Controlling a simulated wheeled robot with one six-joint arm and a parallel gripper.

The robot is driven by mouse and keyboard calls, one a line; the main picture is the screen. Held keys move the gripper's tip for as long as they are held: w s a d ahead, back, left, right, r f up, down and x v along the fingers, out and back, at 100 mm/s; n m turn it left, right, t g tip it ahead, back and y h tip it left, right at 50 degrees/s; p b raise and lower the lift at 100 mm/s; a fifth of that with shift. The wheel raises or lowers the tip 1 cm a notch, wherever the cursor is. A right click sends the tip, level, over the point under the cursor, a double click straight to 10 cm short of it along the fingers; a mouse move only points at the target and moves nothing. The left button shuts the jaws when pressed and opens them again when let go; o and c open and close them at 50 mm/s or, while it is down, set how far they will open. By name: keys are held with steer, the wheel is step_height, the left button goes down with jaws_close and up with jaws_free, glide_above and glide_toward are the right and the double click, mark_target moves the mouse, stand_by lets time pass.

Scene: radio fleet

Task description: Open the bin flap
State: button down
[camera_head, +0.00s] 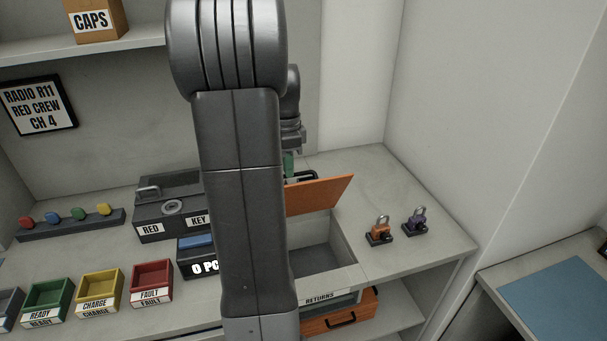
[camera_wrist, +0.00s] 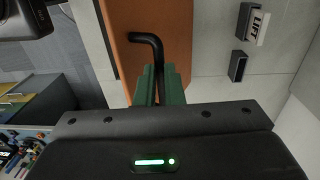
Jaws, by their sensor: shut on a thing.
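The orange bin flap (camera_head: 322,195) is tilted up over the bin, and the grey inside of the bin (camera_head: 318,262) shows below it. The bin's front carries a RETURNS label (camera_head: 320,299). In the wrist view the orange flap (camera_wrist: 118,50) has a bent black handle (camera_wrist: 148,38). My gripper (camera_wrist: 160,82) has its green fingers shut on this handle. In the head view my gripper (camera_head: 288,164) is at the flap's back left, partly hidden by my arm, which also covers the bin's left side.
An orange padlock (camera_head: 379,232) and a purple padlock (camera_head: 415,221) stand right of the bin. A RED KEY box (camera_head: 160,215) and small coloured trays, including a red FAULT tray (camera_head: 151,281), are to the left. An orange drawer (camera_head: 345,316) sits below. A wall rises at the right.

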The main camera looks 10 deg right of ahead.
steer(key=w+a+f+g, duration=0.1)
steer(key=w+g, duration=0.4)
steer(key=w, duration=0.5)
steer(key=shift+w+f+p, duration=0.2)
steer(key=shift+f+p, duration=0.15)
steer(key=shift+f, duration=0.35)
steer(key=c, duration=1.8)
jaws_free()
steer(key=o, duration=0.3)
steer(key=shift+w+f, duration=0.2)
steer(key=shift+w, duration=0.25)
steer(key=shift+r, duration=0.5)
